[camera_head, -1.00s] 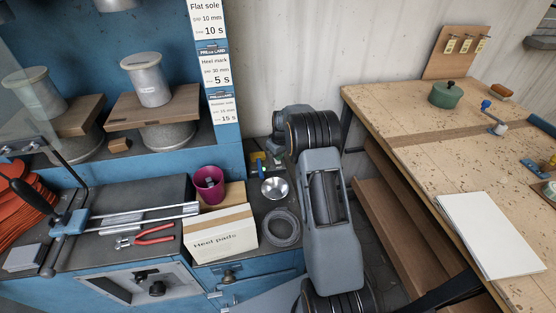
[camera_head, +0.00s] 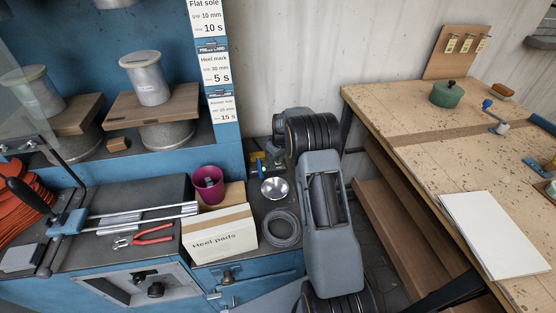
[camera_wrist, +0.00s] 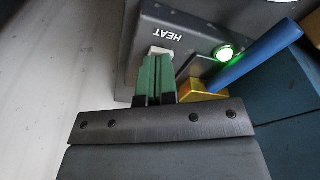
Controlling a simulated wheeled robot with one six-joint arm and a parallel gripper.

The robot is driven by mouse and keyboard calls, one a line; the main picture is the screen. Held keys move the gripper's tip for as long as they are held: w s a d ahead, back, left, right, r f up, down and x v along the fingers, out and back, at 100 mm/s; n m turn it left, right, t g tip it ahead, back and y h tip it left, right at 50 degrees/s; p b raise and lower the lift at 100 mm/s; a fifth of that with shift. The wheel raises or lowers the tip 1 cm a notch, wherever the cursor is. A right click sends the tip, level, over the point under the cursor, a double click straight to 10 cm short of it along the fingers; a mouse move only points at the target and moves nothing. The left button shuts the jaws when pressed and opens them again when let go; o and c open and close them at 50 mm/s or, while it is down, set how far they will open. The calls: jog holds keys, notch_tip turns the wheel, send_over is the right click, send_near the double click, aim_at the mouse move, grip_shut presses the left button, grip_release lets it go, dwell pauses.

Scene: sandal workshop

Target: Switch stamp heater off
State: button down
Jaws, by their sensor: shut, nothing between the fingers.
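In the wrist view the stamp heater (camera_wrist: 195,22) is a dark grey box with a white HEAT label that reads upside down. A green lamp (camera_wrist: 224,53) on it is lit. A pale switch (camera_wrist: 160,51) sits below the label. My gripper (camera_wrist: 155,60) is shut and empty, its green fingertips right at the switch and partly covering it. I cannot tell whether they touch it. In the head view my arm hides the gripper and most of the heater.
A brass block (camera_wrist: 203,91) with a blue handle (camera_wrist: 262,53) is close beside my fingers. In the head view a metal bowl (camera_head: 275,188), a grey coil (camera_head: 281,229) and a Heel pads box (camera_head: 220,236) stand nearby. A workbench (camera_head: 400,95) is at the right.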

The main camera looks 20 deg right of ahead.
dwell(0.3)
jog(key=shift+r+p, duration=1.9)
jog(key=shift+r, duration=1.55)
jog(key=s, duration=0.1)
jog(key=s+f+m, duration=0.1)
jog(key=s+f+m+g, duration=0.1)
jog(key=shift+s+a+f, duration=0.1)
jog(key=shift+a+f, duration=0.1)
jog(key=shift+a, duration=0.1)
jog(key=s+a+r+t, duration=0.1)
jog(key=s+a+r, duration=0.3)
jog(key=s, duration=0.5)
jog(key=s+a+r+m+t, duration=0.1)
jog(key=s+a+r, duration=0.3)
jog(key=s+r, duration=0.5)
jog(key=s+a+r, duration=0.4)
jog(key=s+r, duration=0.2)
jog(key=s, duration=0.4)
jog(key=shift+r+m+t+h+p, duration=0.2)
jog(key=shift+m+t+h+p, duration=0.1)
jog(key=shift+m+t+p, duration=0.1)
